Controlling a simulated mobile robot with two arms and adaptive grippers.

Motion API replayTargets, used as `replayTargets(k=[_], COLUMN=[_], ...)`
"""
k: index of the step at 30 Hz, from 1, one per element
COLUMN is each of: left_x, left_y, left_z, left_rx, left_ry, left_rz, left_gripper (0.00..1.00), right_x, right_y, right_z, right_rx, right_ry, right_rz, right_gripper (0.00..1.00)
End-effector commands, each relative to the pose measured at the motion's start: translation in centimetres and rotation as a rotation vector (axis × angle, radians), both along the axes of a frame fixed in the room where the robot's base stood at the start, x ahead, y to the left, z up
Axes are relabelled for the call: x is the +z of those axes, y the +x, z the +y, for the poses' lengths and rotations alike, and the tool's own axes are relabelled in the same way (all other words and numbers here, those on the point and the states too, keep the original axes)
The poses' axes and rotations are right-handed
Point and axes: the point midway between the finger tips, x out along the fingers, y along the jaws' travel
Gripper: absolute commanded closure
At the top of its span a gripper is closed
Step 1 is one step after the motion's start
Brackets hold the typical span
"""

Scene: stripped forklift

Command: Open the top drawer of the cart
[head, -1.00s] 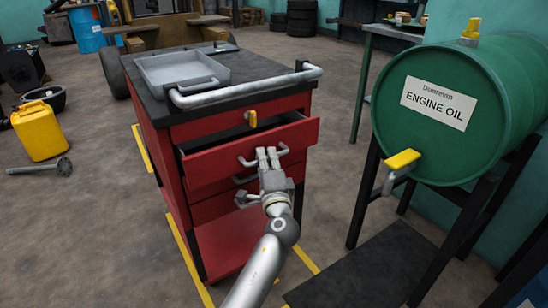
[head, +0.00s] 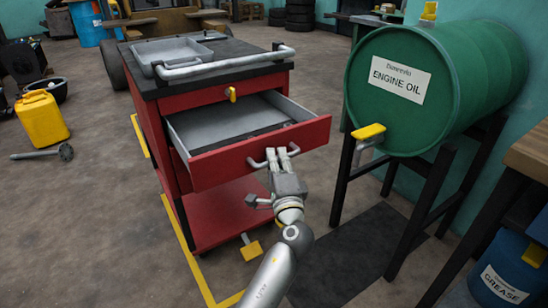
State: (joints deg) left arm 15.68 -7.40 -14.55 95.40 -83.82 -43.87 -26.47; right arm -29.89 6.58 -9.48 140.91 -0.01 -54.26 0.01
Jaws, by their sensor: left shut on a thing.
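The red cart (head: 205,212) stands left of centre with a black top. Its drawer (head: 235,155), directly below a red front strip with a yellow latch (head: 232,94), is pulled well out and shows its grey inside. It looks empty apart from a dark band along the front. My left gripper (head: 282,156) is shut on the drawer's grey bar handle (head: 258,163), in front of the drawer face. The fingers hide the middle of the handle. My right gripper is out of view.
A grey tray (head: 172,51) and a push bar (head: 225,64) are on the cart top. A green oil drum (head: 430,85) with a yellow-handled tap (head: 369,131) stands right on black legs. A yellow pedal (head: 251,250) is low at the cart.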

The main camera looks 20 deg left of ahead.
Motion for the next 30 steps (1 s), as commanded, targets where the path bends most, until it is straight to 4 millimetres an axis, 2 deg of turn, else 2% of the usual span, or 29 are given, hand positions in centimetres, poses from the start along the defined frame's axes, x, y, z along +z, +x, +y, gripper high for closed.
replayTargets(k=[11, 12, 14, 24, 30], left_x=[0.0, 0.0, 0.0, -0.1, -0.6], left_y=[-0.1, -0.1, -0.1, -0.3, -2.6], left_z=[-0.1, -0.1, -0.1, -0.2, -1.5], left_rx=[0.0, 0.0, 0.0, 0.0, -0.001], left_ry=[0.0, 0.0, 0.0, 0.0, -0.003], left_rz=[0.001, 0.001, 0.001, 0.001, 0.003], left_gripper=[1.0, 0.85, 0.79, 0.79, 0.79], right_x=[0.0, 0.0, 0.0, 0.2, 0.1], right_y=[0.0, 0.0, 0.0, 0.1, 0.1], right_z=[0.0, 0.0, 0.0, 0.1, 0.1], right_rx=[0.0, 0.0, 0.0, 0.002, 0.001], right_ry=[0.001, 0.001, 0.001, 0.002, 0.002], right_rz=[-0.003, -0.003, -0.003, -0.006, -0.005], right_gripper=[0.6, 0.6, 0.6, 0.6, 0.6])
